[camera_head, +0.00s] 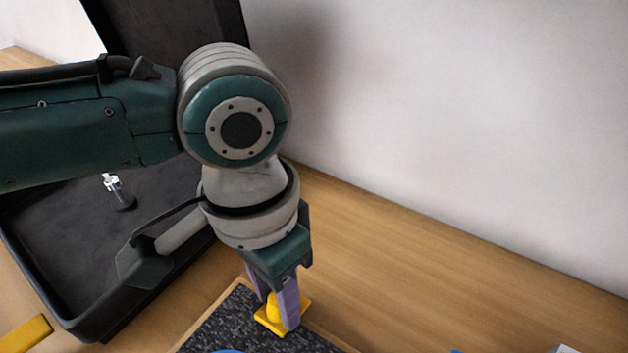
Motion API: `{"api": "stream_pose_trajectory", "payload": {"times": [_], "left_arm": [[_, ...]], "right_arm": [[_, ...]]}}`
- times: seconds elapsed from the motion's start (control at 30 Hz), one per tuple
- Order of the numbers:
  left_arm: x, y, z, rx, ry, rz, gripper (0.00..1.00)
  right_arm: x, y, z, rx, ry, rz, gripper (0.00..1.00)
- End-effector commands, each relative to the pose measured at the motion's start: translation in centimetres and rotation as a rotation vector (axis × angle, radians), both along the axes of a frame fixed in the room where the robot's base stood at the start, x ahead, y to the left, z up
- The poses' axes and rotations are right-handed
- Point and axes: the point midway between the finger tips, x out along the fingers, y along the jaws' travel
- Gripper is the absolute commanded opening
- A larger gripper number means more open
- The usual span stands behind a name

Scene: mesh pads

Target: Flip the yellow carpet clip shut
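The yellow carpet clip (264,322) is at the edge of a dark speckled carpet piece (228,322), at the bottom middle of the head view. My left gripper (277,310) points down at the clip. Its purple fingers stand on either side of the clip's upright yellow part, and the nearer finger hides some of it. Whether the fingers press on the clip cannot be seen. The clip's flat yellow base shows around the fingertips. My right gripper is not in view.
An open black case (60,290) with its lid up stands at the left, with a small silver and black item (117,192) inside. A yellow bar (25,334) lies at the lower left. Blue edges show at the bottom.

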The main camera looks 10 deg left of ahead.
Motion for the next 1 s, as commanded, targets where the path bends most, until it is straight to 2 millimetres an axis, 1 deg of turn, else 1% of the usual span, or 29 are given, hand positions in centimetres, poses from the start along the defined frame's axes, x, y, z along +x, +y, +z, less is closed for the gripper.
{"api": "stream_pose_trajectory", "payload": {"times": [0.03,0.3,0.33,0.57,0.63,0.8,0.9,1.0], "left_arm": [[0.0,0.0,0.0,0.0,0.0,0.0,0.33],[0.0,0.0,0.0,0.0,0.0,0.0,0.02],[0.0,0.0,0.0,0.0,0.0,0.0,0.0],[0.0,0.0,0.0,0.001,-0.001,0.0,0.0],[-0.1,0.1,0.1,-0.002,-0.006,0.001,0.0],[-0.7,0.3,0.2,-0.033,-0.093,0.003,0.0],[-0.9,0.4,-0.3,-0.057,-0.163,0.004,0.0],[-1.1,0.5,-0.7,-0.077,-0.213,0.003,0.0]], "right_arm": [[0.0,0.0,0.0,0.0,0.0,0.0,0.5],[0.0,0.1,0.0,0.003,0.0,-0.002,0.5],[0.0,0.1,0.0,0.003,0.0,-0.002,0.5],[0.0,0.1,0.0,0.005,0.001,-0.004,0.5],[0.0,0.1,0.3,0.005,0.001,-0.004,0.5],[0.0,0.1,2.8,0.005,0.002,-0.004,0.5],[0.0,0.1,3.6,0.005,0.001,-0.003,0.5],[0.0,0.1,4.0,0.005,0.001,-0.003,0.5]]}}
